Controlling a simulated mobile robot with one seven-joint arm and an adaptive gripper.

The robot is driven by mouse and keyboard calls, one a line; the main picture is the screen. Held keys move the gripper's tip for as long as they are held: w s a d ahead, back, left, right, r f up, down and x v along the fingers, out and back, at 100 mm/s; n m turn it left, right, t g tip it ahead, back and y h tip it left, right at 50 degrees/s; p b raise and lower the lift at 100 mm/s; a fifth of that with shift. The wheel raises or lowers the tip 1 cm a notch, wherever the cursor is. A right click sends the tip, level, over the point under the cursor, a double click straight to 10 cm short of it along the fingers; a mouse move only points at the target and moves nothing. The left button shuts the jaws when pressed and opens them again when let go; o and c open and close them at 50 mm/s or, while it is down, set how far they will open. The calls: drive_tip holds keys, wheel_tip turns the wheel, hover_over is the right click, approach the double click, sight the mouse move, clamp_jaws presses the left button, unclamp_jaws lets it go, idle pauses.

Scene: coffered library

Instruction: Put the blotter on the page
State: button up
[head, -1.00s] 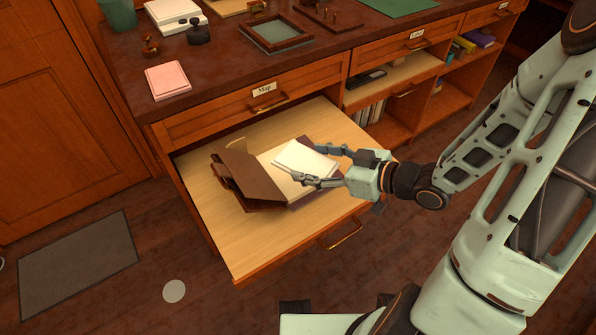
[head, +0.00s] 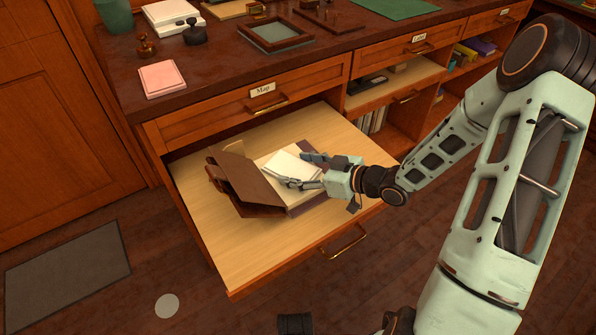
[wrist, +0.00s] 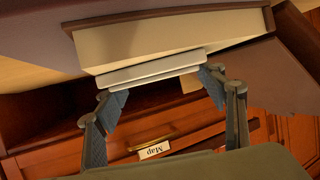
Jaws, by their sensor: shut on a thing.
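A brown book (head: 248,186) lies open in the pulled-out drawer, its left cover tilted up. Its cream page (head: 309,196) shows beside the cover, and the page block fills the upper part of the wrist view (wrist: 180,38). The blotter, a flat white slab (head: 292,165), is over the page. My gripper (head: 299,170) is shut on it from the right, one finger at each side. In the wrist view the blotter (wrist: 150,70) shows edge-on between the fingertips, close to the page. I cannot tell whether it touches the page.
The desk top (head: 225,75) above holds a pink pad (head: 162,78), a wooden frame (head: 275,33) and stamps. A half-open compartment with a shelf (head: 400,80) stands to the right.

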drive_tip(key=shift+r, duration=0.1)
drive_tip(key=o, duration=1.3)
drive_tip(key=shift+c, duration=0.2)
drive_tip(key=shift+s+d+r, duration=0.1)
drive_tip(key=shift+d+r, duration=0.1)
drive_tip(key=p+v, duration=0.4)
drive_tip(key=v, duration=0.7)
drive_tip(key=shift+d, duration=0.2)
drive_tip(key=shift+s, duration=0.1)
